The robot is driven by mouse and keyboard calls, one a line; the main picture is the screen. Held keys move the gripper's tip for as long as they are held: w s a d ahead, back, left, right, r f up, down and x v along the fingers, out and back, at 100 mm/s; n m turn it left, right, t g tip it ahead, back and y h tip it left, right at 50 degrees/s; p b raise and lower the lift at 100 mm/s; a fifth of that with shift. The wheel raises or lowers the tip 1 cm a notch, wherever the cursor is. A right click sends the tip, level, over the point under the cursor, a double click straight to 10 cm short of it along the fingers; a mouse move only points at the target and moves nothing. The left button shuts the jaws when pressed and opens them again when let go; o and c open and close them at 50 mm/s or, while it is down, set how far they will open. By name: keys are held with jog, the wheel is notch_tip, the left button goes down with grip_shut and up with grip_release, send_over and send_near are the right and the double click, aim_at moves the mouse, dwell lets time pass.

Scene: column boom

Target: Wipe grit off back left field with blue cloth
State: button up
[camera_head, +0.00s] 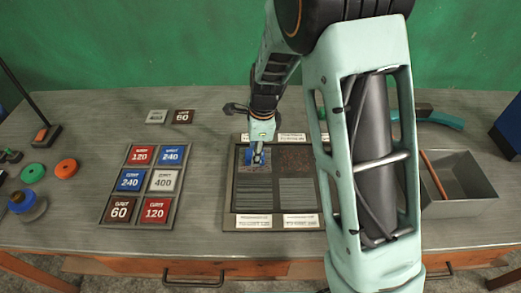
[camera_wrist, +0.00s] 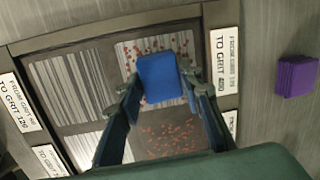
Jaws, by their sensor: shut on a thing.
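The blue cloth (camera_wrist: 163,78) is pinched between the fingers of my gripper (camera_wrist: 160,92). In the head view the cloth (camera_head: 249,157) and my gripper (camera_head: 257,156) are at the back left field (camera_head: 262,170) of the dark board (camera_head: 228,195). The cloth covers part of that field, and red grit shows around it (camera_wrist: 128,55) in the wrist view. I cannot tell whether the cloth presses on the surface. The back right field (camera_head: 295,161) also has red grit, seen in the wrist view (camera_wrist: 172,138) too. The two front fields show pale stripes.
Label plates (camera_head: 253,221) line the board's front and back edges. A purple folded block (camera_wrist: 297,76) lies beyond the back edge. A tray of grit tiles (camera_head: 128,202) stands left, with free bench between. A metal bin (camera_head: 462,208) stands right. My arm hides the board's right side.

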jog(key=shift+a, duration=0.95)
jog(key=shift+d, duration=0.2)
jog(key=shift+d+f, duration=0.1)
jog(key=shift+d, duration=0.75)
notch_tip(320, 180, up, 9)
jog(key=p, duration=0.7)
jog(key=shift+p, duration=0.35)
jog(key=shift+m+g, duration=0.4)
jog(key=shift+m, duration=0.1)
jog(key=shift+w+f+b, duration=0.15)
jog(key=shift+f+b, duration=1.65)
jog(key=shift+f, duration=2)
